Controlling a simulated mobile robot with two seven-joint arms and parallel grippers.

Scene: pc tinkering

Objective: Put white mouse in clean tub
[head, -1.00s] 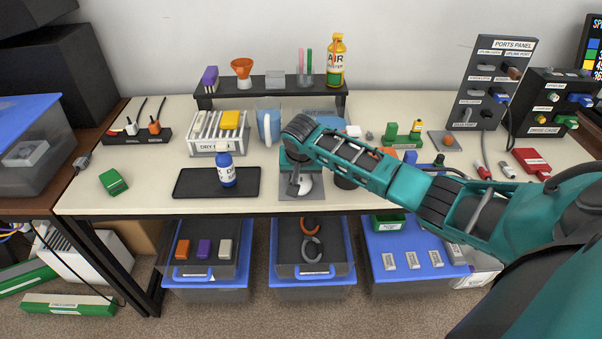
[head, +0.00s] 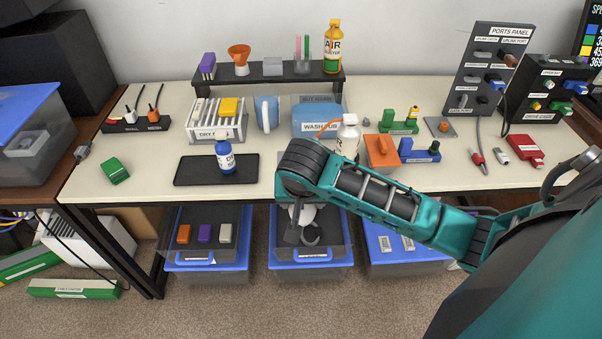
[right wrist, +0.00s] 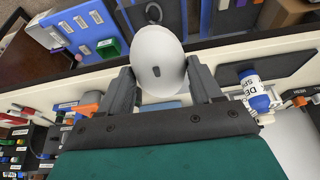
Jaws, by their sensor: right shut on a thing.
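The white mouse (right wrist: 158,60) is between the two dark fingers of my right gripper (right wrist: 162,80) in the right wrist view, which is shut on it. In the head view the mouse (head: 306,213) shows partly below my right gripper (head: 299,205), just past the table's front edge and over the middle blue-rimmed tub (head: 312,264). A dark ring (head: 311,236) lies in that tub; my arm hides part of the inside. I cannot read the tub's label, so I cannot tell if it is the clean tub. My left gripper is not in view.
The left tub (head: 207,264) holds orange, purple and white blocks. The right tub (head: 425,262) has a blue lid with small grey items. The table edge (head: 250,199) is close behind the gripper. A blue-and-white bottle (head: 225,160) stands on a black mat (head: 190,177).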

